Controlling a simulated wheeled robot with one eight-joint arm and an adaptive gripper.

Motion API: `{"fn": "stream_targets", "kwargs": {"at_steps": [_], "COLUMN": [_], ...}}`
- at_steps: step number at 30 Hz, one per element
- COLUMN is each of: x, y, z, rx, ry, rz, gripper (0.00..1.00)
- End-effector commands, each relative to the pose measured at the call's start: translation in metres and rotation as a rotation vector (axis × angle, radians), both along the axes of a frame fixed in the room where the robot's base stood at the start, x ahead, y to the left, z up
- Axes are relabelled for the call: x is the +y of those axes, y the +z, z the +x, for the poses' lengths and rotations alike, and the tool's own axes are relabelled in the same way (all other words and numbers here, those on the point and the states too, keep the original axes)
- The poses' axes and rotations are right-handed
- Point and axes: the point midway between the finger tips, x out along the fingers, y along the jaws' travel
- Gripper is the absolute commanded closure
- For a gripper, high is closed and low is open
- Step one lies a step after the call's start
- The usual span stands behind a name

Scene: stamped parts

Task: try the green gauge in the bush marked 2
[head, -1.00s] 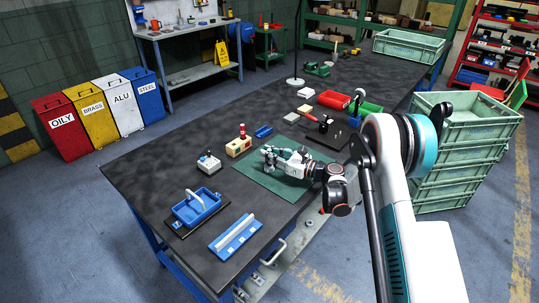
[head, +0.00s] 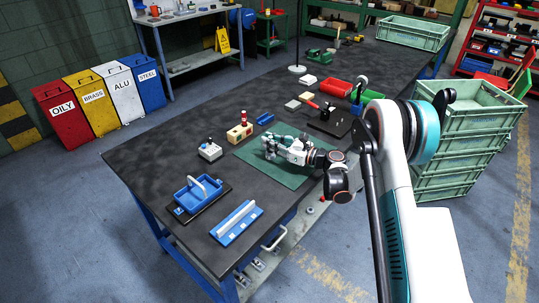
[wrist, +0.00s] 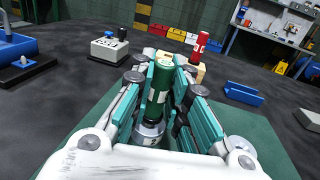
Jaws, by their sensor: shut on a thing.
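The green gauge (wrist: 161,85), a green cylinder with a pale label, stands roughly upright between my gripper's fingers in the wrist view. My gripper (wrist: 160,95) is shut on it. A silvery round metal part (wrist: 149,132) shows at the gauge's lower end. I cannot tell whether it is the gauge's own end or a bush, and I read no clear number on it. In the head view my gripper (head: 273,147) is low over the green mat (head: 292,181); its fingers largely hide the gauge.
A wooden block (head: 236,136) holding a red gauge (head: 243,117) stands beyond the mat. A grey box (head: 210,151), a blue tray (head: 196,197) and a blue rack (head: 237,223) lie left and in front.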

Motion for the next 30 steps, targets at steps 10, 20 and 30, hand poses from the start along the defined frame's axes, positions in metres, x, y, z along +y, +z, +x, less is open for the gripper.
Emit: {"fn": "stream_targets", "kwargs": {"at_steps": [10, 20, 30], "x": [0.0, 0.0, 0.0], "y": [0.0, 0.011, 0.024], "z": [0.0, 0.0, 0.0], "rx": [0.0, 0.0, 0.0], "ry": [0.0, 0.0, 0.0], "rz": [-0.002, -0.001, 0.0], "gripper": [1.0, 1.0, 1.0]}}
